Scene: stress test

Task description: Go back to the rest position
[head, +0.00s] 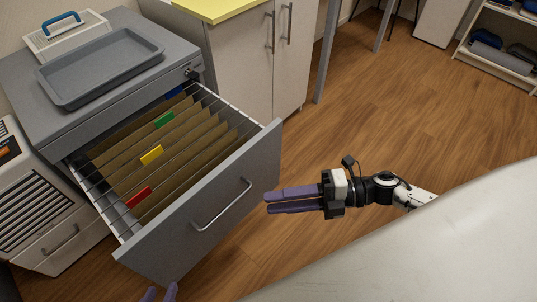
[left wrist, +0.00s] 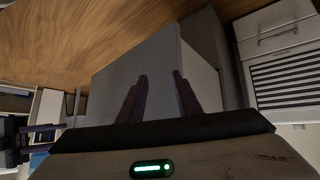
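My left gripper (head: 160,293) shows only its purple fingertips at the bottom edge of the head view, in front of the open drawer's front. In the left wrist view its two fingers (left wrist: 160,95) stand apart with nothing between them, and a grey cabinet surface (left wrist: 135,72) lies beyond. My right gripper (head: 267,203) is right of the drawer front, over the wood floor. Its two purple fingers point left, with a narrow gap between them and nothing held.
The grey cabinet's drawer (head: 250,180) is pulled out, with tabbed hanging folders (head: 200,150) inside. A grey tray (head: 100,68) lies on the cabinet top. A white slatted unit (head: 30,190) stands at left. The floor (head: 400,110) behind my right arm is clear.

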